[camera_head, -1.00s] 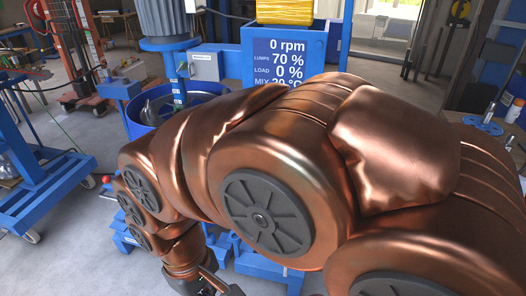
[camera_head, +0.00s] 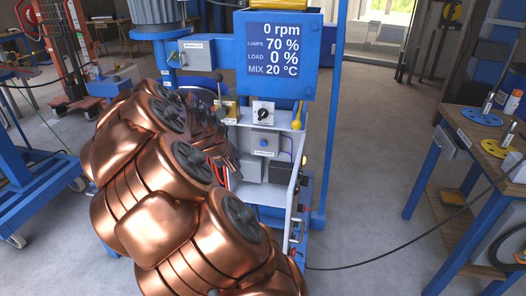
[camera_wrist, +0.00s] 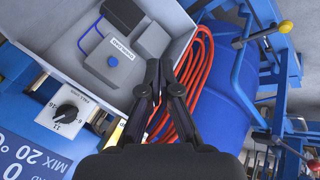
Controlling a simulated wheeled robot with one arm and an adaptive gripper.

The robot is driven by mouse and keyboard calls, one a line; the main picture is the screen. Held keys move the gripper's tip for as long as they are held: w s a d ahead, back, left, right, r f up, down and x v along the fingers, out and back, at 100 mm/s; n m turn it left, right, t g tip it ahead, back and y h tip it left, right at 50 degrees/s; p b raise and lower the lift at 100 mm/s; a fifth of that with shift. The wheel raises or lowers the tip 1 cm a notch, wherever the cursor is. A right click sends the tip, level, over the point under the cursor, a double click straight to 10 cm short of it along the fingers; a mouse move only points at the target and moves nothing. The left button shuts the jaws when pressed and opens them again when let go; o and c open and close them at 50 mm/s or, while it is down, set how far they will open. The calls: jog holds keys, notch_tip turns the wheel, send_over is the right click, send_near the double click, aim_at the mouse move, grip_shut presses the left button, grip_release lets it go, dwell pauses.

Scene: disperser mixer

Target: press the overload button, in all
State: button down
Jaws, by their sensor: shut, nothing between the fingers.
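In the head view, a small grey box with a round blue button (camera_head: 264,143) sits inside the open white cabinet (camera_head: 244,132) below the display. In the wrist view the blue button (camera_wrist: 112,61) shows on its grey box, beside a white label too small to read surely. My gripper (camera_wrist: 160,64) is shut and empty. In the wrist picture its tips lie to the right of the button and appear apart from it; the depth gap is hard to judge. In the head view my arm hides part of the cabinet's left side.
The display (camera_head: 279,57) reads 0 rpm, lumps 70 %, load 0 %, mix 20 °C. A dial (camera_wrist: 68,115) is beside the cabinet opening. Coiled red hose (camera_wrist: 190,90) and a blue vessel (camera_wrist: 228,95) are right of my gripper.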

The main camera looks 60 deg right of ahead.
aim_at(263, 143)
jog(key=d+f+h+b, duration=0.1)
jog(key=d+f, duration=0.3)
jog(key=d, duration=0.3)
jog(key=w+d+f+h+b, duration=0.1)
jog(key=d+f, duration=0.3)
jog(key=d, duration=0.3)
jog(key=shift+w+f+n, duration=0.15)
jog(key=shift+n, duration=0.25)
jog(key=w+d+b, duration=0.1)
jog(key=w+d, duration=0.2)
jog(key=d, duration=0.5)
jog(key=shift+b, duration=0.4)
jog(key=shift+w+d, duration=0.1)
dwell(0.6)
jog(key=shift+w+d+b, duration=0.15)
jog(key=shift+d+b, duration=0.2)
